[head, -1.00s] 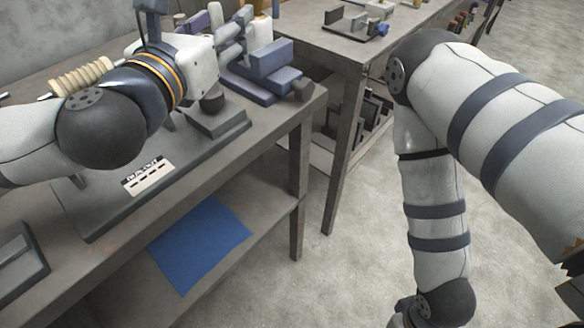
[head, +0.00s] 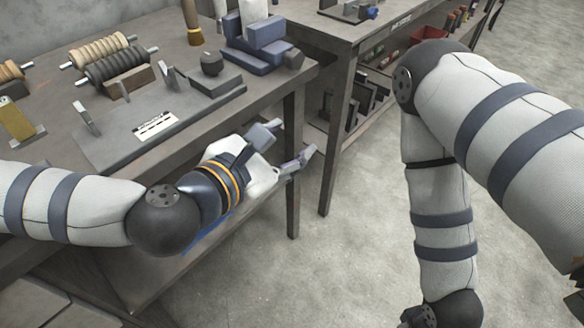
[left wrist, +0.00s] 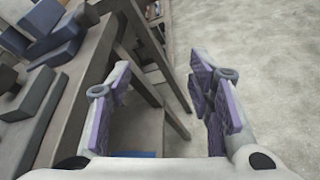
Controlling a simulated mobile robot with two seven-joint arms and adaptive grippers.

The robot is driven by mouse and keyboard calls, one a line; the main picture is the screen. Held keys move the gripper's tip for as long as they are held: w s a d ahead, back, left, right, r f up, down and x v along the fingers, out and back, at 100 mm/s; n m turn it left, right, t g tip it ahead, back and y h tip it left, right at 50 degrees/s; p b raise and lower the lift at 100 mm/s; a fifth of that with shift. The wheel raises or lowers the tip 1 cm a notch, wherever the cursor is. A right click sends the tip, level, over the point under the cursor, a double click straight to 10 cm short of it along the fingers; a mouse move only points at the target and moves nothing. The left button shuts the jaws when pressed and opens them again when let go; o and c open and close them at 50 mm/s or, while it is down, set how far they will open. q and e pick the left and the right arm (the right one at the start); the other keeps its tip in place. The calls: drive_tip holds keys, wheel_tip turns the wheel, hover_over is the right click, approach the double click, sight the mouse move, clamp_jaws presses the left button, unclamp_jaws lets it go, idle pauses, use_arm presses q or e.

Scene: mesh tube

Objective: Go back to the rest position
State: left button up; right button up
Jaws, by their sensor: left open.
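My left gripper (head: 292,150) hangs in front of the near workbench's front edge, below the level of its top. Its two fingers are spread and nothing is between them. In the left wrist view the open fingers (left wrist: 165,105) point past a bench leg toward the floor. My right arm comes in from the right and reaches down, and its gripper is outside the picture. On the workbench (head: 208,118) a dark fixture plate with a white label (head: 155,125) lies clear of the left gripper.
Ribbed rollers (head: 115,65) lie at the back left of the bench. A second bench (head: 350,40) stands behind. The floor (head: 345,255) between the arms is clear.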

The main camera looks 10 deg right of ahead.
use_arm(q)
drive_tip(key=shift+s+d+f+m+g, duration=0.1)
drive_tip(key=shift+s+f+m+g, duration=0.3)
drive_tip(key=shift+s+f, duration=0.6)
use_arm(e)
drive_tip(key=shift+s, duration=0.45)
use_arm(q)
drive_tip(key=shift+r, duration=0.1)
drive_tip(key=s+a+f+m+g+y, duration=0.2)
drive_tip(key=s+a+f+m+g, duration=0.3)
drive_tip(key=s+f, duration=0.5)
drive_tip(key=s+a+f+m+g+y, duration=0.2)
drive_tip(key=s+a+f+m, duration=0.2)
drive_tip(key=s+f+m, duration=0.45)
drive_tip(key=s+a+f+m+g+y, duration=0.2)
drive_tip(key=s+a, duration=0.3)
drive_tip(key=a, duration=0.5)
drive_tip(key=s+a+f+m+g+y, duration=0.2)
drive_tip(key=s+a+f+m+y, duration=0.2)
drive_tip(key=a, duration=0.7)
drive_tip(key=s+m, duration=0.1)
drive_tip(key=s, duration=0.1)
drive_tip(key=shift+s+a, duration=0.25)
drive_tip(key=shift+s, duration=0.05)
use_arm(e)
drive_tip(key=shift+w, duration=0.1)
use_arm(q)
drive_tip(key=shift+o, duration=0.4)
